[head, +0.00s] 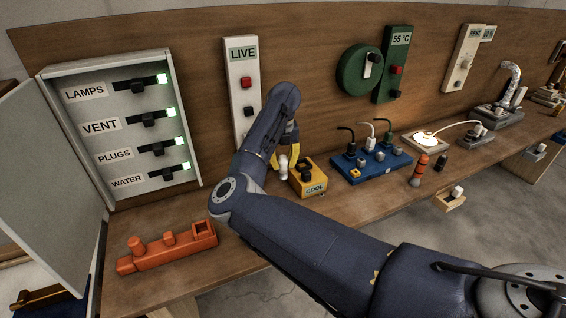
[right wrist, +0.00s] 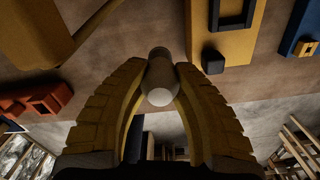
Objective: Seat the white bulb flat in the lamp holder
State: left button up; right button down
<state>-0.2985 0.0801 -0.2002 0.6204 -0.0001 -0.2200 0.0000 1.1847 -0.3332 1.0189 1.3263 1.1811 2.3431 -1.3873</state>
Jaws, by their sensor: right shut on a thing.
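The white bulb (right wrist: 160,82) is upright between the fingers of my right gripper (right wrist: 163,72), its pale rounded end toward the camera. My right gripper is shut on it. In the head view the right gripper (head: 287,158) is just left of the yellow COOL box, above the bench, with a pale part of the bulb (head: 283,166) showing. I cannot make out the lamp holder for certain. A yellow block (right wrist: 28,30) shows at the upper left of the right wrist view, but I cannot tell whether it is the holder. My left gripper is not in view.
The COOL box (head: 309,188) stands close right of the gripper. An orange boat-shaped block (head: 168,250) lies at the left. A blue plug board (head: 370,167) stands farther right. The LIVE panel (head: 243,75) is behind my arm. Bare bench lies between the orange block and COOL box.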

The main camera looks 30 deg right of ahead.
jog(key=shift+w+d, duration=0.8)
jog(key=shift+d, duration=1)
jog(key=shift+w+d, duration=0.8)
jog(key=shift+d, duration=1.05)
jog(key=shift+w+d, duration=0.8)
jog(key=shift+d, duration=1)
jog(key=shift+f, duration=1.15)
jog(key=c, duration=1.1)
grip_release()
jog(key=shift+r, duration=6)
jog(key=shift+s, duration=0.1)
